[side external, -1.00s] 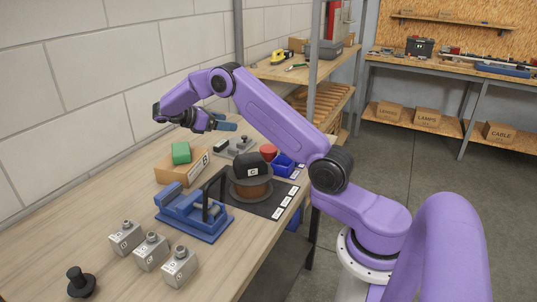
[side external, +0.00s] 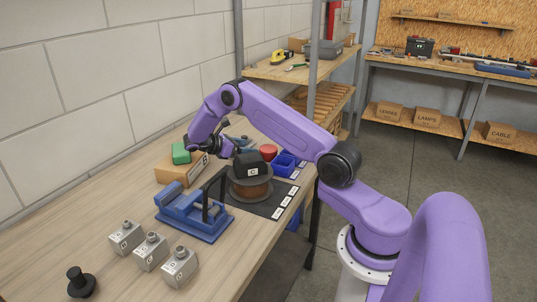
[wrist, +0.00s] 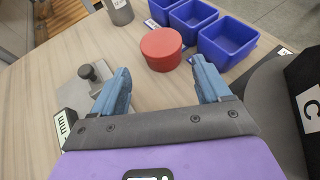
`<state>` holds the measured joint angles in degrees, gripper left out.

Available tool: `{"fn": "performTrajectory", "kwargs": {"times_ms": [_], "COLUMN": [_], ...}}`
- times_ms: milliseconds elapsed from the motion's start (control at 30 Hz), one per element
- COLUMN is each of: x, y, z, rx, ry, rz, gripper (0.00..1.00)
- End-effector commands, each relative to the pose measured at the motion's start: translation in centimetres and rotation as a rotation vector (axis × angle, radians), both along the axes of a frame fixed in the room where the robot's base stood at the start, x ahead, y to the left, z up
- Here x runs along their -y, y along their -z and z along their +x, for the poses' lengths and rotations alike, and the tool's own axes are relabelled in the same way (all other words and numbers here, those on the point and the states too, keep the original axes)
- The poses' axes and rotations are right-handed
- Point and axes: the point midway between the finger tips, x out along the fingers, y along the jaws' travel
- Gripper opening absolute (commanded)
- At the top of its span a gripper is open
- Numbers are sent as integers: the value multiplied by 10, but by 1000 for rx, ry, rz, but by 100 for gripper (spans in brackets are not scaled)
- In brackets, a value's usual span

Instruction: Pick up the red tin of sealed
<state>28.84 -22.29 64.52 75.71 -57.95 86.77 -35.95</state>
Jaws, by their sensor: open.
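The red tin (wrist: 162,48) is a short round tin with a lid, upright on the wooden bench. In the wrist view it lies ahead of my gripper (wrist: 163,80), roughly between the lines of its two blue fingers but beyond the tips. The fingers are apart, with nothing between them. In the side view the red tin (side external: 268,151) shows just behind the black block marked C. My gripper (side external: 236,143) there is above the bench, to the left of the tin and apart from it; its fingertips are partly hard to make out.
Blue bins (wrist: 228,38) stand close to the right of the tin. The black block (side external: 249,164) sits on a brown spool (side external: 250,188) nearby. A grey plate with a black knob (wrist: 88,75) lies left. A blue vise (side external: 193,213) and cardboard box (side external: 180,169) are nearer the camera.

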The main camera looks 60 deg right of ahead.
Motion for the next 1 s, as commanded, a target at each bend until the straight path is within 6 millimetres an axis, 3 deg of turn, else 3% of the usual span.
{"fn": "performTrajectory", "kwargs": {"times_ms": [200,467,800,1000], "x": [27,39,69,71], "y": [13,21,43,45], "z": [-16,-23,-42,-43], "rx": [0,-1,-1,1], "ry": [1,1,0,-2], "rz": [1,1,0,0], "gripper": [76,76,76,76]}}
